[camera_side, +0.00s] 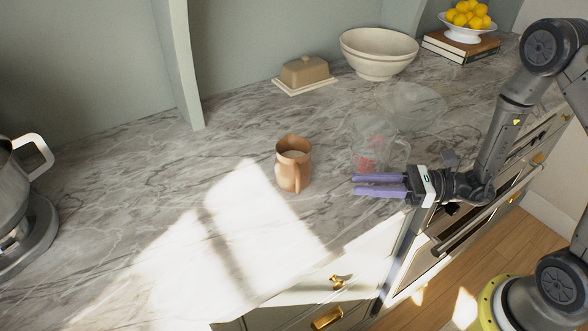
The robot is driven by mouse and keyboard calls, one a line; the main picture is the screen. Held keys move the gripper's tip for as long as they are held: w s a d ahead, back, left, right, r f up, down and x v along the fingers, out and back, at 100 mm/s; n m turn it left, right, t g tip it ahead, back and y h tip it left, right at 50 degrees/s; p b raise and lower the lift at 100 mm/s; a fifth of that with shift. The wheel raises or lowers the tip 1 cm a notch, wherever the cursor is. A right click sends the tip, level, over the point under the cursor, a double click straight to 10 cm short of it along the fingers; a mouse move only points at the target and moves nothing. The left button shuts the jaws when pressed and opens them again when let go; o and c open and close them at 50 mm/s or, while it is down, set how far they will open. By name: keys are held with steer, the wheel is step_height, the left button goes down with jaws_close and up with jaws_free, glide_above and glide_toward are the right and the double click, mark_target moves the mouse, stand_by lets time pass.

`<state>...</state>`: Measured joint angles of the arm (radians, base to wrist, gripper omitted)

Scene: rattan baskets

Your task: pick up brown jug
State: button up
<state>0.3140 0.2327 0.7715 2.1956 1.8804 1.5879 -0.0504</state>
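The brown jug (292,164) stands upright on the marble counter, near the middle of the side view. Its handle faces the front of the counter and its open top shows a pale inside. My gripper (354,184) is to the right of the jug, near the counter's front edge, with its purple fingers pointing left toward it. The two fingers look parallel with a narrow gap between them, and nothing shows between them. The gripper is apart from the jug.
A clear glass measuring jug (372,152) with red markings stands just behind my gripper. A butter dish (304,74), a cream bowl (378,50) and books (462,46) under a bowl of yellow fruit (466,18) sit farther back. A metal appliance (22,210) is at far left. The counter left of the jug is clear.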

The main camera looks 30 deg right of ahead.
glide_toward(298, 191)
steer(key=w+a, duration=0.1)
steer(key=w+a+r, duration=0.1)
steer(key=w+a, duration=0.1)
steer(key=shift+w+a+r, duration=0.25)
steer(key=shift+w+r, duration=0.05)
steer(key=shift+r, duration=0.1)
steer(key=x, duration=0.5)
steer(key=shift+s+a+r, duration=0.15)
jaws_close()
steer(key=shift+r, duration=0.1)
stand_by(0.9)
